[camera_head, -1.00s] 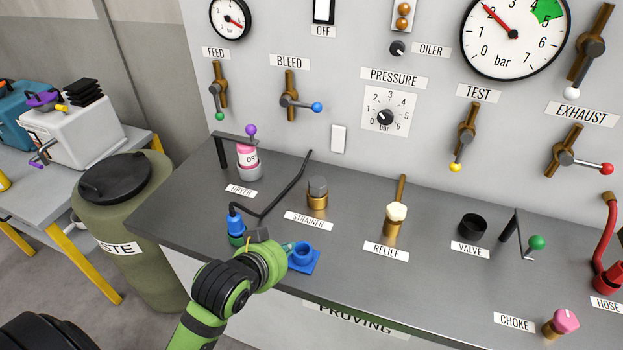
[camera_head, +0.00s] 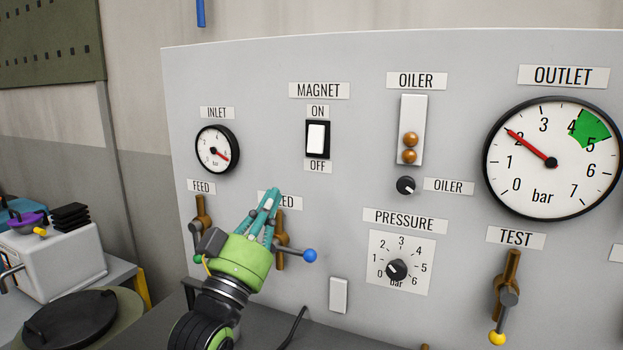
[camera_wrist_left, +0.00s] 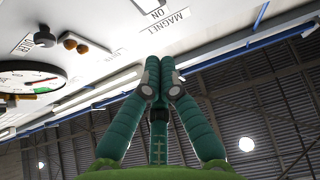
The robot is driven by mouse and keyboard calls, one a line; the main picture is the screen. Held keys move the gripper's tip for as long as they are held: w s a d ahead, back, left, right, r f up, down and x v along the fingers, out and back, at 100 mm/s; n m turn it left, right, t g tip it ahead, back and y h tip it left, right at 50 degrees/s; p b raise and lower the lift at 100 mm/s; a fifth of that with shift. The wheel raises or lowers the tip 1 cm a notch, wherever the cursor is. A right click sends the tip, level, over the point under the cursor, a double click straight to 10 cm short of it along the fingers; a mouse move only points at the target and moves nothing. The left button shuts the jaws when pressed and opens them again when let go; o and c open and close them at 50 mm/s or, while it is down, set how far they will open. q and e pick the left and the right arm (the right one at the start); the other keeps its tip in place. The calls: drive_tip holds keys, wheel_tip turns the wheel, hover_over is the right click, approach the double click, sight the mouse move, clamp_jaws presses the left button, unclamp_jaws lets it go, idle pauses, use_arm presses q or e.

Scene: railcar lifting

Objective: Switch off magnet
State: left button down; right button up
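The magnet switch (camera_head: 316,138) is a white rocker in a black frame on the grey panel. An ON label (camera_head: 317,111) is above it and an OFF label (camera_head: 317,166) below. The MAGNET label (camera_head: 319,90) is at the top and also shows in the left wrist view (camera_wrist_left: 174,20). My left gripper (camera_head: 270,200) is green with teal fingers. It is below and left of the switch, apart from it, in front of the BLEED label, which it partly hides. In the left wrist view its fingertips (camera_wrist_left: 157,80) come together with nothing between them. My right gripper is not in view.
The inlet gauge (camera_head: 217,150) is left of the switch, and the oiler sight tube (camera_head: 411,130) is right. The bleed valve (camera_head: 282,241) with its blue-knobbed lever (camera_head: 309,256) is close beside my gripper. The panel between gripper and switch is clear.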

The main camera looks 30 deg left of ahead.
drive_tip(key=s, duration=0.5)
use_arm(q)
drive_tip(key=p, duration=0.5)
approach(311, 142)
wheel_tip(311, 142, up, 4)
drive_tip(key=w, duration=0.2)
drive_tip(key=w+p, duration=0.1)
drive_tip(key=shift+w+a+f, duration=0.15)
drive_tip(key=shift+w+f, duration=0.4)
drive_tip(key=shift+w, duration=0.2)
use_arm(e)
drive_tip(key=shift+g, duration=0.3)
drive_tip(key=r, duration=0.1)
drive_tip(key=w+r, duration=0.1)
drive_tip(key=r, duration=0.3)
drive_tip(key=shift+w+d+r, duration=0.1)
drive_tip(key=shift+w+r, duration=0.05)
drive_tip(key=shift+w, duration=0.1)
